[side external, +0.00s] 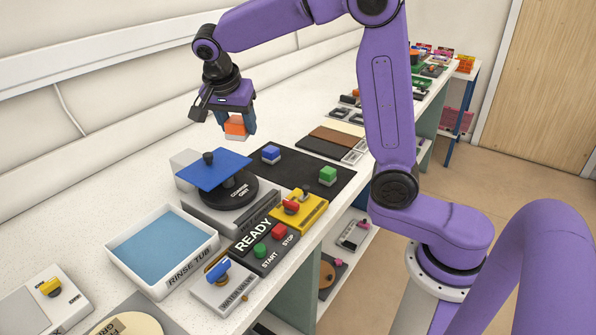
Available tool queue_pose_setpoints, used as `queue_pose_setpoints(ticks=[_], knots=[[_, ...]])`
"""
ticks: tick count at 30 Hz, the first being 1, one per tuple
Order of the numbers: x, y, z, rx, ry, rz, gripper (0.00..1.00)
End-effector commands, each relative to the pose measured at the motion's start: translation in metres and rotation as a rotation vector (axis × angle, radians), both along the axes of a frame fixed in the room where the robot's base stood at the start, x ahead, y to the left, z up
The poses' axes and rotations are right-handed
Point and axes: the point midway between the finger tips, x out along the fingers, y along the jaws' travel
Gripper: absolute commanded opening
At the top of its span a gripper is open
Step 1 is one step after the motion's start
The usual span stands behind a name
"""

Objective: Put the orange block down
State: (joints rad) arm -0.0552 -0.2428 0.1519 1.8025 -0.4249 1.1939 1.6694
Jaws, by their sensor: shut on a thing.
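The orange block (235,125) is held up in the air in the side external view, with a paler underside showing. My gripper (236,127) is shut on it, the blue fingers on either side of the block. The block is above and beyond the blue square plate (214,171), near the back of the white bench. It is clear of every surface. A blue block (271,153) and a green block (327,174) stand on a black mat (302,188) to the lower right of my gripper.
The blue plate sits over a round machine marked COARSE GRIT (238,193). In front are a READY panel (254,236) with START and STOP buttons, a yellow switch box (298,211), a rinse tub (130,274) and a water valve (224,286). The mat has bare room between the blocks.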

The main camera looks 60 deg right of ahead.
Motion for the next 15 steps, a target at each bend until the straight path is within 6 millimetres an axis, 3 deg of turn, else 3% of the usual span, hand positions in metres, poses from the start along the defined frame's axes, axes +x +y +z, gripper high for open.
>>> queue_pose_setpoints(ticks=[1,6,9,15], knots=[[-0.013,-0.024,0.001,0.0,-0.004,-0.043,0.26],[-0.059,-0.086,-0.003,0.0,-0.004,-0.167,0.26],[-0.086,-0.113,-0.008,0.0,-0.003,-0.231,0.26],[-0.128,-0.146,-0.017,0.002,-0.002,-0.321,0.26]])
